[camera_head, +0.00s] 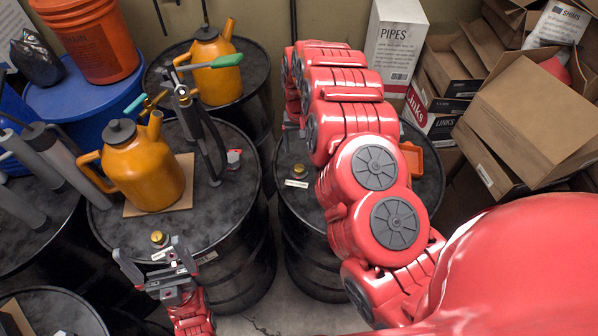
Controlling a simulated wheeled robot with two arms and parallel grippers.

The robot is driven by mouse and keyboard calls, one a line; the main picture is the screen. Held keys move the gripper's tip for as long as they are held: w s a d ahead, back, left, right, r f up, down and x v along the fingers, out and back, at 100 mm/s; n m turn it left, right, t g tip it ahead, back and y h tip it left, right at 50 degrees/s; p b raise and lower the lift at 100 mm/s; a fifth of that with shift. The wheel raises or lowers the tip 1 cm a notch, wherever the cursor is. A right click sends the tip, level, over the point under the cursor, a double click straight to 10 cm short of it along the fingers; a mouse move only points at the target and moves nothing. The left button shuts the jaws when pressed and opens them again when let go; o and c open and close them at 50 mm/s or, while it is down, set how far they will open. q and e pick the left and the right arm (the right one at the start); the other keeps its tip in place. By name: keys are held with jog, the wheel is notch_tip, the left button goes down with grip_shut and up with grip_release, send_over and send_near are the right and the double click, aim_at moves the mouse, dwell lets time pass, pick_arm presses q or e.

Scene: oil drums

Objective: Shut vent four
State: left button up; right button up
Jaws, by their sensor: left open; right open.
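A brass vent cap (158,239) with a small white label sits near the front of the middle-left black drum (115,222). My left gripper (153,255) is open just in front of this cap, its fingers spread to either side below it; contact cannot be told. A second brass vent cap (299,171) with a white label (296,184) sits on the left part of the right black drum (307,215). The label writing is too small to read, so I cannot tell which is vent four. My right arm crosses the right drum and hides much of it; its gripper is hidden.
An orange oil can (145,170) and a grey pump with a green handle (212,62) stand on the middle-left drum. Another oil can (214,72) stands on the back drum. Cardboard boxes (530,120) crowd the right. An orange bucket (90,40) stands back left.

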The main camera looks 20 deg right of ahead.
jog(key=p, duration=0.2)
send_over(299, 168)
notch_tip(299, 168, down, 5)
jog(key=shift+d+r, duration=0.1)
jog(key=shift+r, duration=0.1)
jog(key=shift+f, duration=0.35)
notch_tip(299, 168, down, 3)
jog(key=shift+d+f+p, duration=0.1)
jog(key=shift+p, duration=0.25)
jog(key=shift+w+f, duration=0.15)
jog(key=shift+f, duration=0.6)
jog(key=shift+s+f, duration=0.1)
jog(key=shift+s, duration=0.1)
grip_shut()
